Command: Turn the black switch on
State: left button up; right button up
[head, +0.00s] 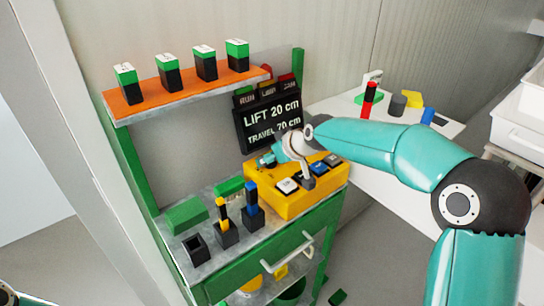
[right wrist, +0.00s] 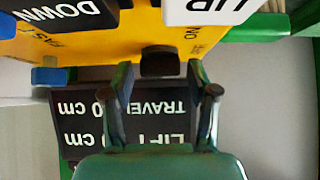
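The yellow control box (head: 300,203) sits on the right end of the bench, with a white button (head: 287,186) and a blue button (head: 319,168) on top. In the right wrist view, the black switch (right wrist: 160,62) stands on the yellow face, beside an upside-down "ON" label. My right gripper (right wrist: 160,82) is open, with one finger on each side of the switch and a visible gap to each. In the head view, my right gripper (head: 283,156) is over the back of the box, and the arm hides the switch. My left gripper is out of view.
A black display (head: 270,122) reading "LIFT 20 cm, TRAVEL 70 cm" stands behind the box. An orange shelf (head: 190,91) holds several green-and-black blocks. Holders with yellow and blue pieces (head: 252,210) stand left of the box. A white table (head: 440,127) is at right.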

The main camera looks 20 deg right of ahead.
jog(key=c, duration=0.8)
jog(key=shift+w+d+f+n+g+y+b, duration=0.1)
jog(key=shift+n+g+y+b, duration=0.15)
jog(key=shift+n+y+b, duration=0.35)
jog(key=shift+d+n+g+y+b, duration=0.1)
jog(key=shift+n+g+y+b, duration=0.15)
jog(key=shift+n+y+b, duration=0.4)
jog(key=shift+w+n+g+y, duration=0.1)
jog(key=shift+n+g+y, duration=0.25)
jog(key=shift+n, duration=0.6)
jog(key=shift+r+n+g, duration=0.2)
jog(key=shift+n+g, duration=0.05)
jog(key=shift+n, duration=0.25)
jog(key=n+g+y+p, duration=0.1)
jog(key=n+g+p, duration=0.1)
jog(key=p, duration=0.4)
jog(key=n+g+y+p, duration=0.1)
jog(key=n+g+p, duration=0.1)
jog(key=n+p, duration=0.2)
jog(key=shift+w+d+r+y+p, duration=0.15)
jog(key=shift+y+p, duration=0.15)
jog(key=shift+p, duration=0.65)
jog(key=shift+f+n+g+p, duration=0.2)
jog(key=shift+n+g+p, duration=0.2)
jog(key=shift+p, duration=0.05)
